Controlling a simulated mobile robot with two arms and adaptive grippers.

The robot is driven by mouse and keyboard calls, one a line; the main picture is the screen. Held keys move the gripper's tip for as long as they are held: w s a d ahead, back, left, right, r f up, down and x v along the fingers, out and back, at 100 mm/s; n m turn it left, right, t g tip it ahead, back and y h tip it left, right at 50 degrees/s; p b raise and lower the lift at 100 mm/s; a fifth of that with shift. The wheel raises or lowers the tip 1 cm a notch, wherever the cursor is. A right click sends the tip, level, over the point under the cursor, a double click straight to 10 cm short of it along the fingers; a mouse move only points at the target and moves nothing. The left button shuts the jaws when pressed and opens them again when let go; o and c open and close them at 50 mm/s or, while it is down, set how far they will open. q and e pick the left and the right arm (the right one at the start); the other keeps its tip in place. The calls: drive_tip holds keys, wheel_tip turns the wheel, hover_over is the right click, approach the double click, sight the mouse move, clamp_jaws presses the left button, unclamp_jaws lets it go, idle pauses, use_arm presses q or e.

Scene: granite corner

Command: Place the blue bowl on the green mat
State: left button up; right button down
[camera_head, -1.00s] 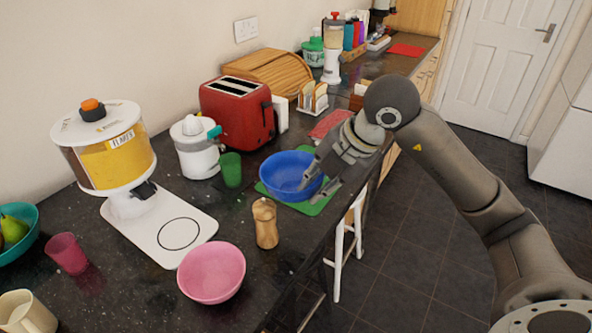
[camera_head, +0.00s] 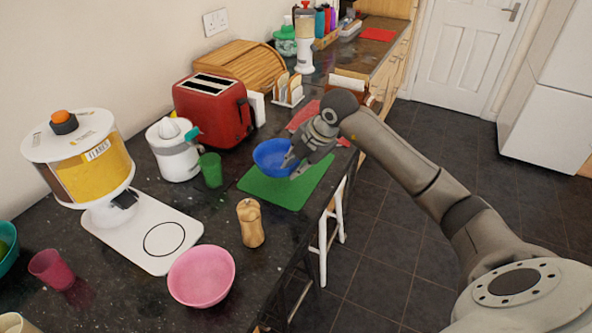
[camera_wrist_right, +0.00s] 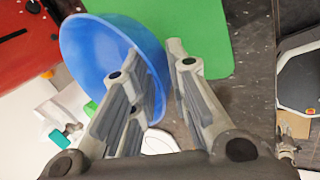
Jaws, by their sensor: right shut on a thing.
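The blue bowl (camera_head: 269,153) is at the back left edge of the green mat (camera_head: 310,184) in the head view, partly hidden by my right gripper (camera_head: 292,168). My right gripper is shut on the bowl's rim. In the right wrist view the bowl (camera_wrist_right: 95,55) looks tilted, with its wall between the fingers (camera_wrist_right: 157,55). The mat (camera_wrist_right: 200,32) shows beyond the fingers, largely uncovered. I cannot tell whether the bowl touches the mat or hangs above it. My left gripper is not in view.
A green cup (camera_head: 211,170) and a white juicer (camera_head: 173,149) stand left of the bowl, with a red toaster (camera_head: 213,108) behind. A wooden pepper mill (camera_head: 250,223) and a pink bowl (camera_head: 201,276) are nearer. The counter's edge runs close along the mat's right side.

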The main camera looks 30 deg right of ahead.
drive_tip(key=shift+w+d+f, duration=0.25)
drive_tip(key=shift+w+f, duration=0.15)
wheel_tip(320, 180, down, 3)
drive_tip(key=shift+w+d+f+p, duration=0.1)
drive_tip(key=shift+f+p, duration=0.1)
drive_tip(key=shift+p, duration=0.6)
drive_tip(key=c, duration=1.4)
unclamp_jaws()
drive_tip(key=b+v, duration=0.2)
drive_tip(key=v, duration=1)
